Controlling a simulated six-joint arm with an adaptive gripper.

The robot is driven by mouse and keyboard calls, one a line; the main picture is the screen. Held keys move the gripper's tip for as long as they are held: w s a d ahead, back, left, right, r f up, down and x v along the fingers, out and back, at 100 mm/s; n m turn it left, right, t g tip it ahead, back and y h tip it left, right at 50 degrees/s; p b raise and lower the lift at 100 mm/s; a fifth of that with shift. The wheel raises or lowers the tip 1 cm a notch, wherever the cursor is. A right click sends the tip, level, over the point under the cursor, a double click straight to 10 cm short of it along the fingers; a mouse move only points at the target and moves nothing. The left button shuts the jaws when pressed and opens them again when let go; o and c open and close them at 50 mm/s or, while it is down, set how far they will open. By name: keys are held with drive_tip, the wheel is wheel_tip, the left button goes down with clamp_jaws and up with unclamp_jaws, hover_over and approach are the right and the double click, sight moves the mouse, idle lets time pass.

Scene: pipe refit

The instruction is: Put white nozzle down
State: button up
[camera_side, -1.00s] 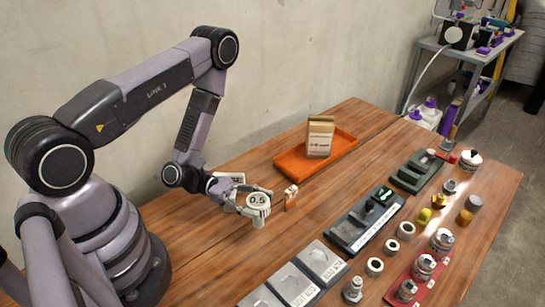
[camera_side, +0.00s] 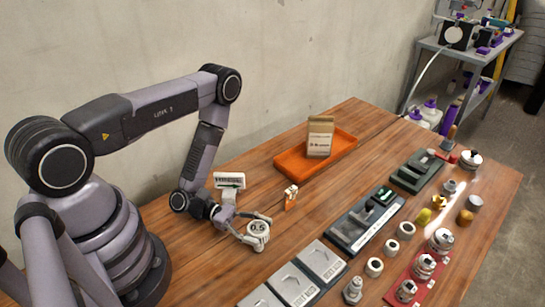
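The white nozzle (camera_side: 257,228), marked 0.5, sits between the fingers of my gripper (camera_side: 256,238), low over the wooden table at its left-centre. My gripper appears shut on it. The nozzle is at or just above the table surface; I cannot tell whether it touches. Its lower part is partly hidden by the fingers.
An orange tray (camera_side: 345,146) with a cardboard box (camera_side: 319,136) stands behind. A small orange-and-white item (camera_side: 291,197) and a white label block (camera_side: 229,180) are close by. Grey trays (camera_side: 321,263), a dark tray (camera_side: 352,229) and several metal fittings lie to the right.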

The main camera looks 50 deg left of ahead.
drive_tip(key=o, duration=0.3)
drive_tip(key=shift+o, duration=0.2)
